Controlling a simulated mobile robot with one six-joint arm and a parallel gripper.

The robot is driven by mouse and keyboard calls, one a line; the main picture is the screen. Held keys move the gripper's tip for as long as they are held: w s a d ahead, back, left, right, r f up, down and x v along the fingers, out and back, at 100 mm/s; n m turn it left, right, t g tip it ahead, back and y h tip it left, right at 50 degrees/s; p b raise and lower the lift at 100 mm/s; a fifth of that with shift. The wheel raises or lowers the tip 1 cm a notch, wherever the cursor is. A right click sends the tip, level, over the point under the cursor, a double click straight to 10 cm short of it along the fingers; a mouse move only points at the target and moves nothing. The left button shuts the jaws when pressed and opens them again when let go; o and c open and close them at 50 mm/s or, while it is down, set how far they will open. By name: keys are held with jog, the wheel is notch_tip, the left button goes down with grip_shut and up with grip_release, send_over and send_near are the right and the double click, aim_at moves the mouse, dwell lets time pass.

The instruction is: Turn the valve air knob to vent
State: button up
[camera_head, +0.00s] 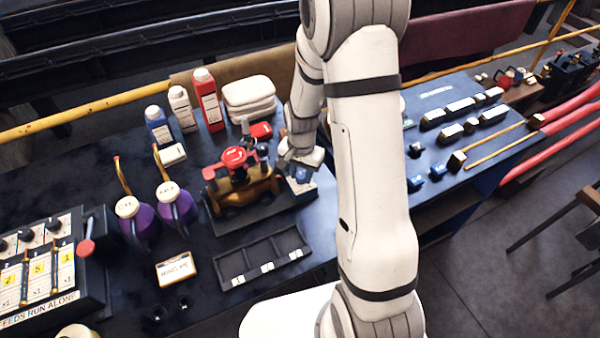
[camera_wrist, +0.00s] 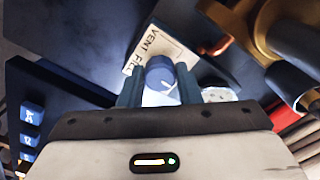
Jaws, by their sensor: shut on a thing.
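The valve air knob (camera_wrist: 159,74) is a round blue knob in the wrist view. It stands beside a cream label (camera_wrist: 167,42) that reads VENT and FILL, partly covered. My gripper (camera_wrist: 160,88) has its two dark fingers on either side of the knob, shut on it. A thin white mark shows on the knob's top, but I cannot tell which word it points to. In the head view my gripper (camera_head: 298,161) is low over the right end of the brass valve's stand, beside the brass valve with red handles (camera_head: 236,180). The knob is mostly hidden there.
A black tray with compartments (camera_head: 263,257) lies in front of the valve. Purple oil cans (camera_head: 137,222) stand at left, bottles (camera_head: 208,98) and folded cloths (camera_head: 249,95) behind. In the wrist view, brass pipework (camera_wrist: 245,28) is close on the right.

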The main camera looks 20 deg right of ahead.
aim_at(301, 174)
jog(key=shift+w+n+b, duration=0.15)
jog(key=shift+n+b, duration=0.5)
jog(key=shift+n, duration=0.15)
jog(key=n+b, duration=0.2)
jog(key=n, duration=0.2)
jog(key=shift+b, duration=0.4)
jog(key=n+b, duration=0.1)
jog(key=n, duration=0.2)
jog(key=shift+b, duration=0.35)
jog(key=shift+r+n+b, duration=0.1)
jog(key=shift+n+b, duration=0.5)
jog(key=shift+n, duration=1.1)
jog(key=o, duration=1)
jog(key=shift+c, duration=0.2)
notch_tip(301, 174, up, 8)
jog(key=shift+f+b, duration=0.15)
jog(key=shift+b, duration=0.25)
